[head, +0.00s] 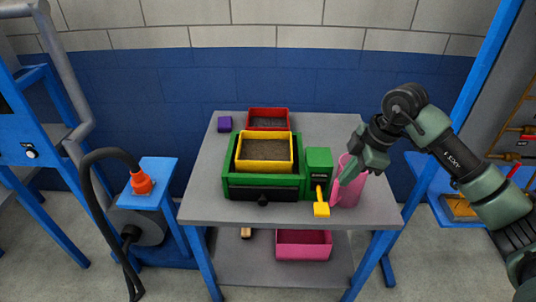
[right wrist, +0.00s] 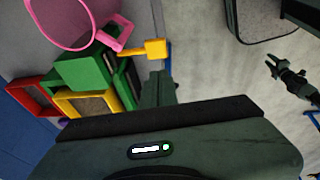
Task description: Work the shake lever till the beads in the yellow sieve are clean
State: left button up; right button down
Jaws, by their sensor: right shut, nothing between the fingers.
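The yellow sieve (head: 264,167) sits in the green shaker frame (head: 233,180) on the grey table. Its content looks grey-brown, and single beads cannot be made out. The yellow shake lever (head: 321,209) sticks out from the green box at the frame's right and points to the table's front. My right gripper (head: 345,178) is shut and empty, right of the lever and in front of the pink jug, apart from the lever. In the right wrist view the lever (right wrist: 154,48) lies beyond my fingers (right wrist: 160,88). A dark gripper, seemingly my left (right wrist: 285,72), shows small there.
The pink jug (head: 350,192) stands close right of the green box. A red tray (head: 268,112) with dark content and a purple block (head: 225,124) are behind the sieve. A pink bin (head: 303,250) is on the lower shelf. The table's front left is clear.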

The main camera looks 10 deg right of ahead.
jog(key=s+a+f+n+y, duration=0.15)
jog(key=a+n+y, duration=0.4)
jog(key=a, duration=1.15)
jog(key=s+a+r+m+t+y, duration=0.2)
jog(key=a+r+m+t+y, duration=0.2)
jog(key=a+r+t+y, duration=0.5)
jog(key=w+d+f+m+t+h+p, duration=0.1)
jog(key=d+f+m+t+h, duration=0.2)
jog(key=d+m+t+h, duration=0.95)
jog(key=s+d+f+m+g+h, duration=0.3)
jog(key=f+g+h, duration=0.1)
jog(key=f, duration=0.2)
jog(key=s+d+f+m+g+h, duration=0.3)
jog(key=d+f+m+g+h, duration=0.1)
jog(key=f, duration=0.1)
jog(key=shift+d+f+g+h, duration=0.2)
jog(key=shift+f+g+h, duration=0.1)
jog(key=shift+f+g, duration=0.05)
